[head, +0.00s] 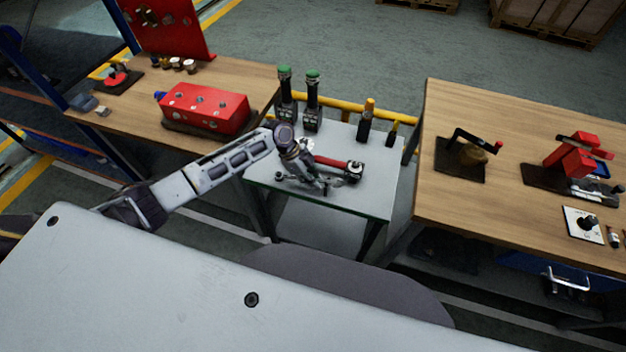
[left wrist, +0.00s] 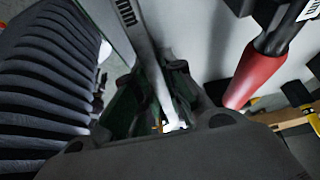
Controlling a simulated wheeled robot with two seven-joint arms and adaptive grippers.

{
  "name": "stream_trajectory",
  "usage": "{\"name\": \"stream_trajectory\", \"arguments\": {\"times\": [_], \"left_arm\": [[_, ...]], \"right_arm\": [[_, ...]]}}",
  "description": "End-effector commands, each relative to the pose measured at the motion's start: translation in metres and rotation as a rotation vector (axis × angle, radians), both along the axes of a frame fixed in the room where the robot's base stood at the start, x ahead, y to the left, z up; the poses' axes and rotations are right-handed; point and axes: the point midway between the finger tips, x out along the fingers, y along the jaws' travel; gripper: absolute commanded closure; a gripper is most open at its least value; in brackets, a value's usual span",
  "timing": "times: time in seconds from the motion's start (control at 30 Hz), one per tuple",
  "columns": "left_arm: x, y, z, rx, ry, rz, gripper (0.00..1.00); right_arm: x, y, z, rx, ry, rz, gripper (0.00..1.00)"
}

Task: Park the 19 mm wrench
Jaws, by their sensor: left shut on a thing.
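My left gripper (head: 322,182) is low over the small grey table, at its front middle. In the left wrist view its two fingers (left wrist: 160,105) are shut on a pale metal wrench shank (left wrist: 148,50), which runs up between them. I take this as the 19 mm wrench; its number cannot be read, though part of an "mm" marking shows beside it. In the head view the wrench is mostly hidden by the gripper, and I cannot tell whether it touches the table. My right gripper is not in view.
The grey table (head: 372,192) carries a red-handled tool (head: 330,162) close by the gripper, also seen in the left wrist view (left wrist: 255,78). Green-topped tools (head: 312,100) stand at its back. Wooden benches with a red block (head: 205,108) and red vise-like fixture (head: 570,158) flank it.

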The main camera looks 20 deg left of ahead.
Motion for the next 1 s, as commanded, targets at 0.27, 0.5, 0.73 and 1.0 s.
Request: {"name": "stream_trajectory", "arguments": {"times": [0.27,0.5,0.73,1.0], "left_arm": [[0.0,0.0,-0.001,0.0,0.0,0.0,0.69],[0.0,0.0,-0.001,0.0,0.0,0.0,0.63],[0.0,0.001,0.001,0.0,0.0,0.0,0.63],[0.001,0.012,0.019,0.0,-0.001,0.0,0.63]], "right_arm": [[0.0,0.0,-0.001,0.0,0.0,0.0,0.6],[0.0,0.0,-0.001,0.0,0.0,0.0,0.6],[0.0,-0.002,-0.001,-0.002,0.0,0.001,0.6],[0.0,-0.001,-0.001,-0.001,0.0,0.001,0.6]]}}
